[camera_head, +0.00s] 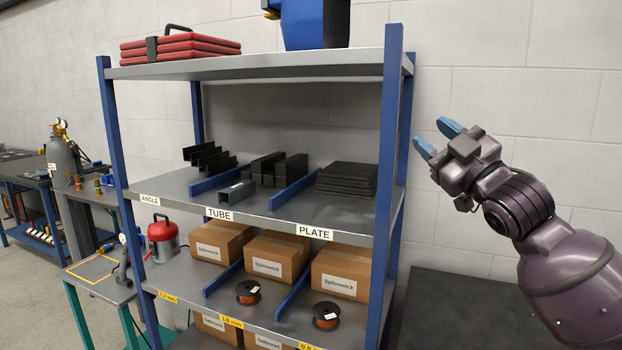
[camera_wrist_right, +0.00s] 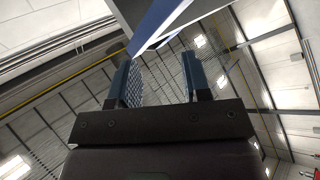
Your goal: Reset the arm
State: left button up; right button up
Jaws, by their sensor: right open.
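My right gripper (camera_head: 432,138) is raised at the right in the head view, beside the shelf unit's right post and apart from it. Its two blue fingers are spread, with nothing between them. In the right wrist view the gripper (camera_wrist_right: 158,80) points up toward the ceiling, and its fingers are apart and empty. A blue and grey edge (camera_wrist_right: 165,20) passes close above the fingertips in that view. My left gripper is not in view.
A dark surface (camera_head: 450,310) lies below my right arm. A gas cylinder (camera_head: 66,180) stands left. Bare wall is behind the gripper.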

jog(key=s+d+f+m+g+h, duration=0.1)
jog(key=s+d+f+m+h, duration=0.15)
jog(key=f, duration=0.95)
jog(key=s+d+f+m+g+h, duration=0.1)
jog(key=s+f+m+h, duration=0.15)
jog(key=f, duration=1.05)
jog(key=s+d+f+m+h, duration=0.1)
jog(key=f+m+h, duration=0.2)
jog(key=f, duration=0.9)
jog(key=s+d+f+m+g+h, duration=0.2)
jog(key=s+f+m+g, duration=0.3)
jog(key=s+f, duration=1.8)
jog(key=shift+s+d+f+g+h, duration=0.25)
jog(key=shift+s+g+h, duration=0.2)
jog(key=shift+g+h, duration=0.25)
